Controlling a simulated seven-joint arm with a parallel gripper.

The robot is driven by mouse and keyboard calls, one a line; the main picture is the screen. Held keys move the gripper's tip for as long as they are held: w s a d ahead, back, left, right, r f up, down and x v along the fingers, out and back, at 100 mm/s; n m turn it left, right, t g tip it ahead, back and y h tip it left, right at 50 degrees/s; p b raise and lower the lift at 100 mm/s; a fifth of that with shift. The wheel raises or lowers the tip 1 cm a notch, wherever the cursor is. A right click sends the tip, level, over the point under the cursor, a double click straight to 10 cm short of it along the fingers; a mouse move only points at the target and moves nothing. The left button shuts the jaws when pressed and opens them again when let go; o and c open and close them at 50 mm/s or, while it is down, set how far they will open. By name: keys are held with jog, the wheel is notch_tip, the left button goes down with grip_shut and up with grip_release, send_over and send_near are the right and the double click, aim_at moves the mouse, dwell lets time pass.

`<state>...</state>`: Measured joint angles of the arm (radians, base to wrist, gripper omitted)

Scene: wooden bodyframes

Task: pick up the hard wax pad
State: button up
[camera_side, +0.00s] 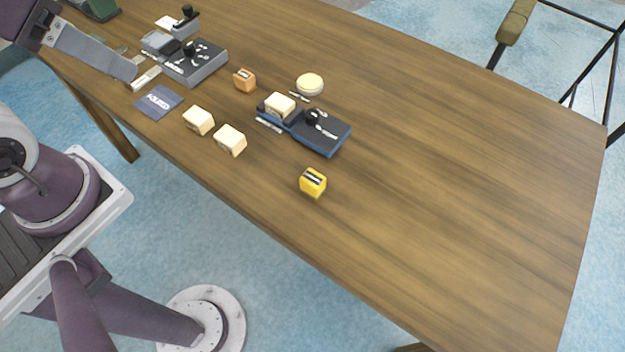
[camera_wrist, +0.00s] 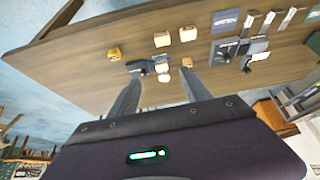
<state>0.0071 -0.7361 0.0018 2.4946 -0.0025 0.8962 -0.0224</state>
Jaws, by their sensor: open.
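I cannot tell for sure which piece is the hard wax pad. Candidates are a round cream disc (camera_side: 310,83) and several cream blocks on the wooden table (camera_side: 440,190). One cream block (camera_side: 279,104) sits on a blue-black tray; two others (camera_side: 198,120) (camera_side: 230,139) lie near the front edge. In the side view, one grey finger shows at the upper left, above the table's left end.
The blue-black tray (camera_side: 328,137) holds a dark knob and small metal parts. A grey tray (camera_side: 205,68) with parts and a dark blue card (camera_side: 158,101) lie at the left. The table's right half is clear. A chair (camera_side: 515,22) stands behind the table.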

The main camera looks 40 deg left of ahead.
jog(key=w+d+f+n+g+h, duration=0.25)
jog(key=w+d+n, duration=0.35)
jog(key=w, duration=0.3)
jog(key=n+g+y, duration=0.3)
jog(key=n, duration=0.9)
send_over(313, 178)
jog(key=shift+h, duration=0.25)
jog(key=f, duration=2)
jog(key=shift+s+f, duration=0.35)
jog(key=f, duration=0.7)
jog(key=shift+w, duration=0.4)
jog(key=shift+r, duration=0.1)
grip_shut()
